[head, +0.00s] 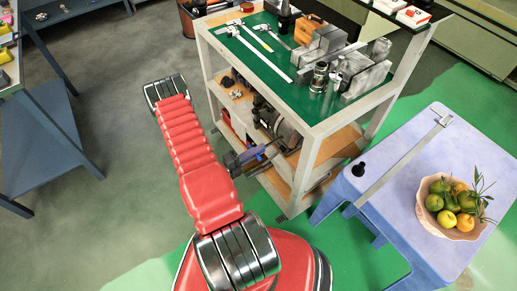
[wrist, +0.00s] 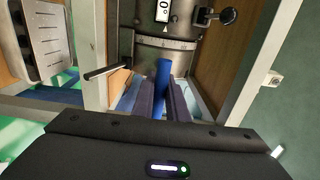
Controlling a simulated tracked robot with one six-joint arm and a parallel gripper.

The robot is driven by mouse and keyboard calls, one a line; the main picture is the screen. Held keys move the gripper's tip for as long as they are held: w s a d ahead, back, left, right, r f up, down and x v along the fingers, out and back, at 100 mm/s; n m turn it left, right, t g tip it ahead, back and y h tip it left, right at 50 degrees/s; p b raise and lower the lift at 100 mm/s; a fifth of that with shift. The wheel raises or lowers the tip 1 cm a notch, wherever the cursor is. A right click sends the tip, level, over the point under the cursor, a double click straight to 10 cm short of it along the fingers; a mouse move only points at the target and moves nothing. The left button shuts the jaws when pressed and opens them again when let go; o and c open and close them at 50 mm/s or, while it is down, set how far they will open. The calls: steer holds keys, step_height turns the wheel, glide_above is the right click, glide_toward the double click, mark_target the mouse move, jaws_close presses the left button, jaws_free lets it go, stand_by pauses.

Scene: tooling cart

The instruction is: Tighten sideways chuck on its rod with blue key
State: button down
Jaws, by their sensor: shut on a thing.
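My gripper (head: 262,153) reaches in at the side of the cart, beside its lower shelf. In the wrist view its two dark fingers (wrist: 164,103) are shut on the blue key (wrist: 163,74), which points away from me. The far end of the key is close to the lower edge of a round grey metal body (wrist: 150,50), perhaps the sideways chuck. I cannot tell whether they touch. In the head view a round metal part (head: 281,125) sits on the shelf just beyond my gripper. The chuck's rod is not clearly seen.
A dark bar (wrist: 107,71) sticks out left of the metal body, and a black knob (wrist: 228,15) stands at its upper right. Pale cart posts (wrist: 94,50) flank the opening. A blue table (head: 398,185) with a fruit bowl (head: 447,228) stands right of the cart.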

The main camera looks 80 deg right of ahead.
steer(key=shift+s+d, duration=0.5)
steer(key=shift+d, duration=0.05)
stand_by(0.4)
steer(key=shift+m, duration=0.3)
stand_by(0.5)
steer(key=m, duration=1.3)
steer(key=shift+m, duration=2.4)
steer(key=shift+v, duration=1.25)
